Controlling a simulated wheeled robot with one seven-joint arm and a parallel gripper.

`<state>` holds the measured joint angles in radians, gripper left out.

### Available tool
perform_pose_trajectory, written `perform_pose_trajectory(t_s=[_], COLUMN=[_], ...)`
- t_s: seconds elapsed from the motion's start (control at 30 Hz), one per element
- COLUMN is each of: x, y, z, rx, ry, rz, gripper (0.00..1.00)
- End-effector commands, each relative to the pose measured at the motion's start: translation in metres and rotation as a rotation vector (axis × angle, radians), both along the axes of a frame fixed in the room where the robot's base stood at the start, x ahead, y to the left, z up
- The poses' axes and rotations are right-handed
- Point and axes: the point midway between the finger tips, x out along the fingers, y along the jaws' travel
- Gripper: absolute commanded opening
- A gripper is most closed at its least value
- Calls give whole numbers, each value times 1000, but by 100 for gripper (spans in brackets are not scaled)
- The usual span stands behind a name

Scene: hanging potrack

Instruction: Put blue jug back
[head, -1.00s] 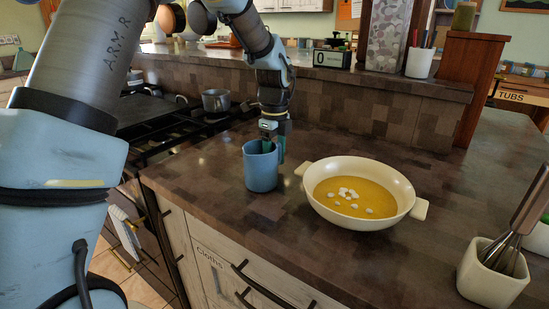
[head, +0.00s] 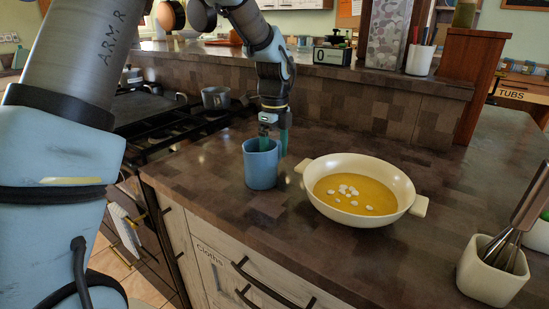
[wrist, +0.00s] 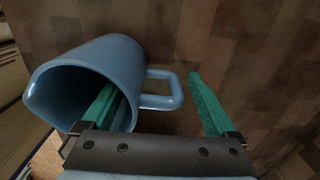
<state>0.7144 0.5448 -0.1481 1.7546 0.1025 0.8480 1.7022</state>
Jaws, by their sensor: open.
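The blue jug (head: 261,168) stands upright on the dark wooden counter near its left front edge. It also shows in the wrist view (wrist: 115,62), with its handle on the right side. My gripper (head: 273,143) is open over the jug. In the wrist view my gripper (wrist: 155,95) has one green finger over or inside the jug's mouth and the other beyond the handle, so the jug's right wall and handle lie between them. I cannot tell whether either finger touches the jug.
A white two-handled bowl of yellow soup (head: 361,190) stands close to the right of the jug. A white pot with a whisk (head: 490,272) is at the front right. A tiled ledge (head: 350,100) rises behind.

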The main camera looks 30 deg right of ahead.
Motion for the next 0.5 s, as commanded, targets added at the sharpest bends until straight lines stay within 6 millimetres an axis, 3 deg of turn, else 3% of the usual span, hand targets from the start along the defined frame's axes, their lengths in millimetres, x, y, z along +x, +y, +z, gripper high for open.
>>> perform_pose_trajectory(t_s=[0.3,0.5], x=[1,1], y=[0,0], z=[64,97], rx=[-4,-3], ry=[-3,-2], rz=[1,1], gripper=[93,93])
